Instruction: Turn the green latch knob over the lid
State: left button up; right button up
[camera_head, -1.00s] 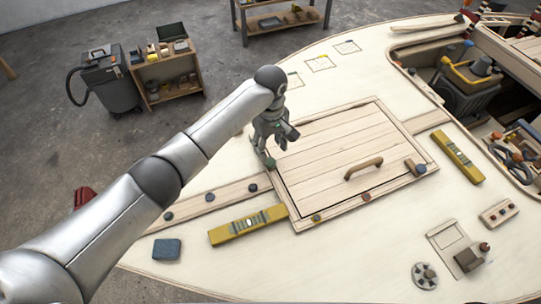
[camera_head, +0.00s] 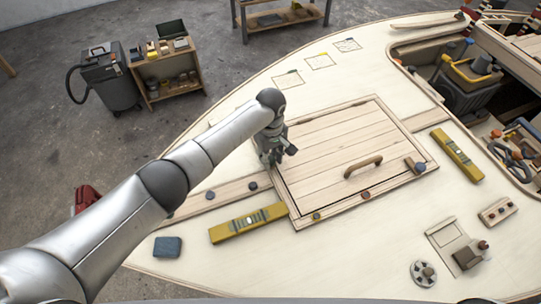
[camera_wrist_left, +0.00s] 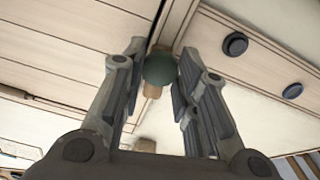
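The green latch knob (camera_wrist_left: 160,69) is round and dark green and sits on a light wooden latch piece (camera_wrist_left: 152,91) at the lid's edge. In the wrist view it lies between the fingertips of my left gripper (camera_wrist_left: 160,75), which are spread on either side of it. I cannot tell whether they touch it. In the head view my left gripper (camera_head: 272,158) points down at the left edge of the plank lid (camera_head: 335,140) and hides the knob. The lid lies flat and has a wooden handle (camera_head: 363,167). My right gripper is not in view.
A yellow level (camera_head: 248,224) lies left of the lid's front corner, and another (camera_head: 457,155) lies to its right. A blue block (camera_head: 167,247) rests on the deck at the left. Open hatches with tools are at the right.

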pick_arm(q)
jog(key=c, duration=0.3)
jog(key=shift+c, duration=0.3)
jog(key=shift+m, duration=0.3)
jog(key=m+p, duration=0.1)
jog(key=m, duration=0.2)
jog(key=m+p, duration=0.1)
jog(key=m, duration=0.9)
jog(key=shift+m+p, duration=0.3)
jog(key=shift+m, duration=0.1)
jog(key=m, duration=0.5)
jog(key=shift+o, duration=0.2)
jog(key=shift+m, duration=0.4)
jog(key=shift+c, duration=0.2)
